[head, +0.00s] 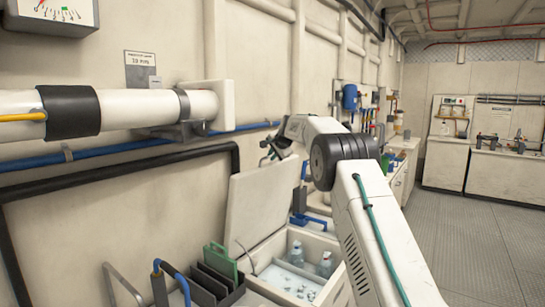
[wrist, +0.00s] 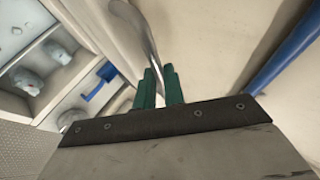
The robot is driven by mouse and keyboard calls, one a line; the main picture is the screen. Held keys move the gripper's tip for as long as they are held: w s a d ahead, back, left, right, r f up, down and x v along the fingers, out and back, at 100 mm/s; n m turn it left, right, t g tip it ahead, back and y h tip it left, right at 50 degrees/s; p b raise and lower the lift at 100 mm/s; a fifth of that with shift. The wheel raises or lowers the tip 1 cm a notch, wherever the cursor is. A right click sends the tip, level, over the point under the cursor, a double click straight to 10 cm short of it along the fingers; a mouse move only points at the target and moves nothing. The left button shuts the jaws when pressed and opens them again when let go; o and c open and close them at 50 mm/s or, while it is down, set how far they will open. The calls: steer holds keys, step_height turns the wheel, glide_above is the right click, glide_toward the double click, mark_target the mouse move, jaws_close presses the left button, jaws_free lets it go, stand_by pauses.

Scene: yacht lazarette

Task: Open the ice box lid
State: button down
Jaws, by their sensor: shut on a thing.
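The ice box (head: 330,250) stands below my arm, with clear bottles (head: 296,254) and ice-like pieces inside. Its pale lid (head: 258,203) is raised steeply at the left side of the opening, leaning towards the wall. My gripper (head: 268,152) is at the lid's upper edge in the head view, small and partly hidden by my wrist. In the wrist view my gripper's green fingers (wrist: 159,75) are shut on a curved metal handle (wrist: 136,28) against the pale lid surface (wrist: 200,40). The bottles also show at the left of the wrist view (wrist: 58,52).
A black pipe (head: 120,172) and a blue pipe (head: 120,150) run along the wall behind the lid. A dark slotted rack (head: 215,283) with a green panel stands left of the box. Open grey floor (head: 465,245) lies to the right.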

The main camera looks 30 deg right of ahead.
steer(key=shift+d+r, duration=0.25)
steer(key=shift+r, duration=0.1)
steer(key=c, duration=1.5)
jaws_free()
steer(key=shift+d, duration=0.1)
steer(key=shift+a+f, duration=0.15)
steer(key=shift+a, duration=0.2)
steer(key=v, duration=0.7)
steer(key=shift+s+r, duration=0.2)
steer(key=shift+s, duration=0.15)
